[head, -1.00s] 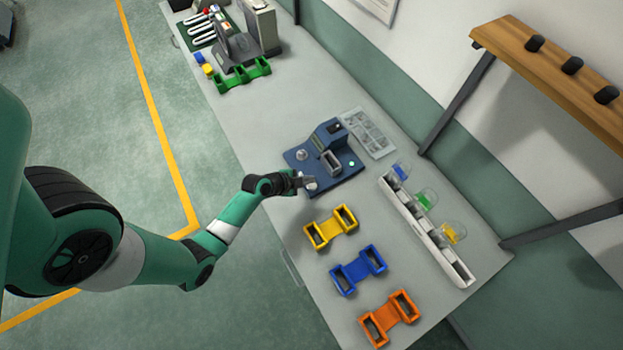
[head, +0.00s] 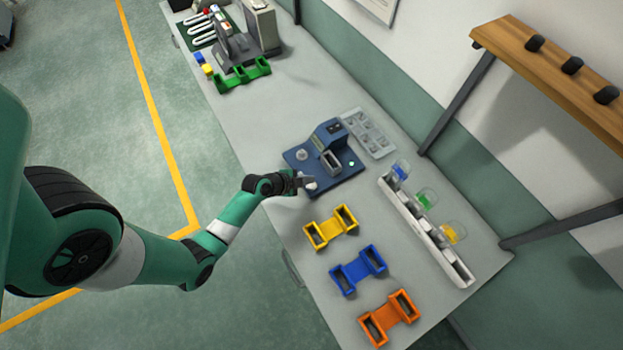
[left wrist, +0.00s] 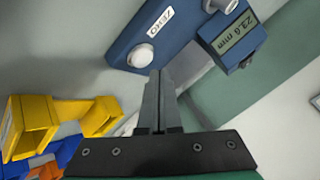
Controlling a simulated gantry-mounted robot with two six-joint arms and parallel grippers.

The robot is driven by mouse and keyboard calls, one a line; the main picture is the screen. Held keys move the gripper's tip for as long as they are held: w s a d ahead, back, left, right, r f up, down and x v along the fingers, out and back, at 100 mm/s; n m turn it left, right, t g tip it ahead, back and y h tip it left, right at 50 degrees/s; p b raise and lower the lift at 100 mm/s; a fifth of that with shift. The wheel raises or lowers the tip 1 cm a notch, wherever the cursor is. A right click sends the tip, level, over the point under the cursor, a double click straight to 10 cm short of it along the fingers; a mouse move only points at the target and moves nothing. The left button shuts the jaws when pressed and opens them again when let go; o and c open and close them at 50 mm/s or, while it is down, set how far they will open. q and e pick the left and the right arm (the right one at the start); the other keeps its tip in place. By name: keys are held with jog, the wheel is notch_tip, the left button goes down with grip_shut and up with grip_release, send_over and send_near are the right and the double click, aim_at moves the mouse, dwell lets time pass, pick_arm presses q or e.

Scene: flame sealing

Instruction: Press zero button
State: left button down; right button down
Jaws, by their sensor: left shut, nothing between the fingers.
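The blue measuring device (head: 347,170) stands on the bench. In the left wrist view, the device (left wrist: 120,41) has a white round button (left wrist: 140,56) beside a label reading ZERO (left wrist: 166,19). Its display (left wrist: 235,31) reads about 23.6 mm. My left gripper (head: 309,182) is at the device's near edge, shut and empty. In the left wrist view, its fingertips (left wrist: 160,73) are just beside and below the white button. I cannot tell whether they touch it. My right gripper is not in view.
Yellow (head: 331,228), blue (head: 358,270) and orange (head: 389,318) holders lie on the bench in front of the device. A white rack (head: 425,228) with clear-lidded compartments is to the right. A grey sheet or tray (head: 369,133) lies behind the device. Bare bench (head: 270,125) is to the upper left.

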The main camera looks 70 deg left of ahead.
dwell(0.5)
pick_arm(q)
jog(key=shift+f+b, duration=0.45)
jog(key=shift+b, duration=0.1)
jog(key=shift+f+b, duration=0.5)
dwell(0.4)
jog(key=shift+r, duration=0.1)
jog(key=shift+r+p, duration=0.85)
jog(key=shift+p, duration=0.05)
notch_tip(320, 180, up, 6)
jog(key=p, duration=0.5)
dwell(0.5)
